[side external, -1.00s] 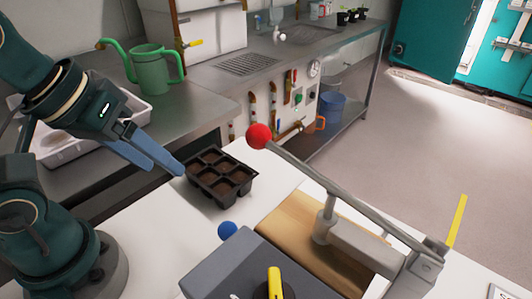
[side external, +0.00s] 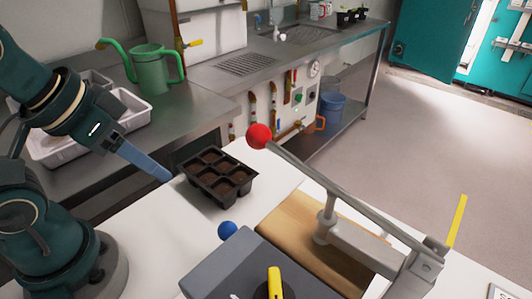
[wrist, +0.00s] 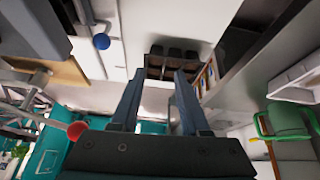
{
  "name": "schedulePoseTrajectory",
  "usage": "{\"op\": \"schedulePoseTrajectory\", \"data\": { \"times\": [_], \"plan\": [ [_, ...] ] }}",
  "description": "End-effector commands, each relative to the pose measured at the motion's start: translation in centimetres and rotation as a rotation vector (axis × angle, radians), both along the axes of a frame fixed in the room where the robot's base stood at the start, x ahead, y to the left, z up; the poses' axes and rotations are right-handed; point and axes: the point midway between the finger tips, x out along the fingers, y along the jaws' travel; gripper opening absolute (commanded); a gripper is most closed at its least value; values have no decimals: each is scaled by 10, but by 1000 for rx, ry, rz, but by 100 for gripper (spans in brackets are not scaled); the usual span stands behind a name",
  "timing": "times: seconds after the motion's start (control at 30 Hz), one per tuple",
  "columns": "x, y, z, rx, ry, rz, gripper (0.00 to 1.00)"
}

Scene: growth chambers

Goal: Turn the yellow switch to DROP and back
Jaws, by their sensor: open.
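The yellow switch (side external: 274,283) sits on top of a dark grey box (side external: 235,265) at the bottom of the side view, its lower part cut off by the frame edge. I cannot read any DROP marking. My gripper (side external: 168,177) is at the left, above the white table, well apart from the switch and close to the black seedling tray. In the wrist view my gripper (wrist: 158,85) shows two separate fingers with nothing between them. The switch cannot be made out there; part of the grey box (wrist: 32,32) shows at top left.
A black seedling tray (side external: 222,183) lies on the white table. A blue ball knob (side external: 227,230) stands beside the box. A lever with a red ball (side external: 258,136) rises over a wooden board (side external: 292,218). A green watering can (side external: 153,66) stands on the steel bench behind.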

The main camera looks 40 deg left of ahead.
Motion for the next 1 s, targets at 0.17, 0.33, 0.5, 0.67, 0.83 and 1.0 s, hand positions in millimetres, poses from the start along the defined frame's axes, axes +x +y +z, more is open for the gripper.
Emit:
{"op": "schedulePoseTrajectory", "data": {
  "times": [0.17,0.33,0.5,0.67,0.83,1.0],
  "plan": [
    [1,-9,19,-154,27,214,46],
    [12,-37,49,-345,143,426,46],
    [24,-78,72,-478,325,594,46],
    [30,-123,84,-518,515,706,46],
    [29,-171,81,-477,690,760,46],
    [23,-207,65,-405,785,718,46]
  ]
}}
